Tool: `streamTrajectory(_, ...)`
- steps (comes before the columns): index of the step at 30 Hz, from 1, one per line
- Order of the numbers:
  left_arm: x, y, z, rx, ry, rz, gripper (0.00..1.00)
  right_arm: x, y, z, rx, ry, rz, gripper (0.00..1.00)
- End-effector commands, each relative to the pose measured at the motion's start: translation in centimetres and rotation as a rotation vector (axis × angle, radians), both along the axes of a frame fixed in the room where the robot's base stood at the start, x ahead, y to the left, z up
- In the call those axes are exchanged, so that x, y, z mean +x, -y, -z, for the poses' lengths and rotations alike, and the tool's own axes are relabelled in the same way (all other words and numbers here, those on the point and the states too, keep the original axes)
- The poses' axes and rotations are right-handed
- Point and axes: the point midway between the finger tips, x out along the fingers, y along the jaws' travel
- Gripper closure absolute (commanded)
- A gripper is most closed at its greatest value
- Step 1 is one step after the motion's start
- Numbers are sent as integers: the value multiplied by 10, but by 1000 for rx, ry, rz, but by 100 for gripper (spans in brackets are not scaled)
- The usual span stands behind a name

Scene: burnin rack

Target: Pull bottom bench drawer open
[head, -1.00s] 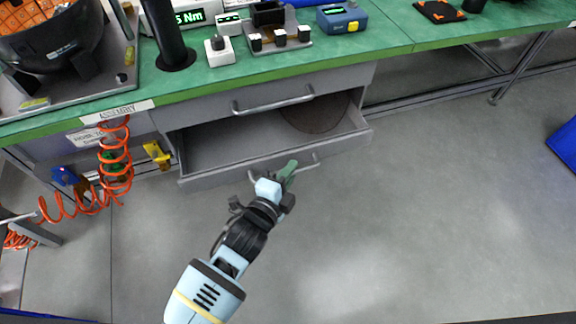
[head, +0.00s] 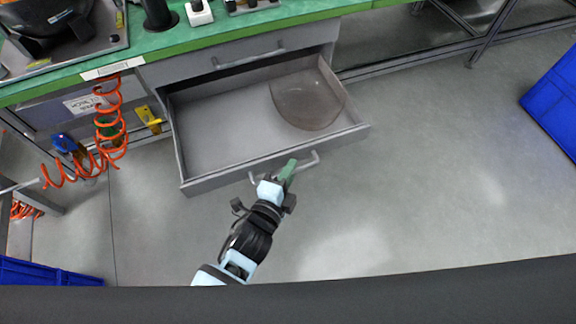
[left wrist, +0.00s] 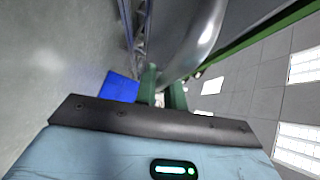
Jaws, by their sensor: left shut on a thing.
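The bottom bench drawer (head: 215,137) is pulled well out under the bench in the head view. A brownish, see-through rounded patch (head: 306,98) shows on the right part of its floor. My left gripper (head: 287,170) is shut on the bar handle (head: 312,161) at the drawer's front. In the left wrist view the handle (left wrist: 196,40) shows as a large shiny bar by the green fingers (left wrist: 160,90). The fingers hide part of the grip. My right gripper is in neither view.
The upper drawer (head: 240,62) is closed above. Orange coiled hose (head: 110,125) hangs left of the drawer, near a yellow tool (head: 149,119). Blue bins stand at right (head: 556,100) and lower left (head: 50,272). Grey floor (head: 430,180) in front is clear.

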Motion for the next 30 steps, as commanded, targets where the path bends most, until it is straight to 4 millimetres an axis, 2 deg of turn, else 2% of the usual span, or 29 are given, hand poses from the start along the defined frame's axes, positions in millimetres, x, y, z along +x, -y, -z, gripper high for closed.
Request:
streamTrajectory(10, 0, -1, 0, 0, 0, -1, 100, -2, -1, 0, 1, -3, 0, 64)
streamTrajectory(11, 0, -1, 0, 0, 0, -2, 87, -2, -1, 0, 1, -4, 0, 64)
streamTrajectory(12, 0, -1, 0, 0, 0, -1, 81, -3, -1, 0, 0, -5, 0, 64)
streamTrajectory(21, -1, -1, 0, 0, 0, -1, 80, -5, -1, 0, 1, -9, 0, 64)
streamTrajectory(26, -14, -8, -2, 2, -1, -1, 80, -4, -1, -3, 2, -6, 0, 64)
streamTrajectory(30, -34, -18, -5, 2, -1, -1, 80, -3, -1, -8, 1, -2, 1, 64)
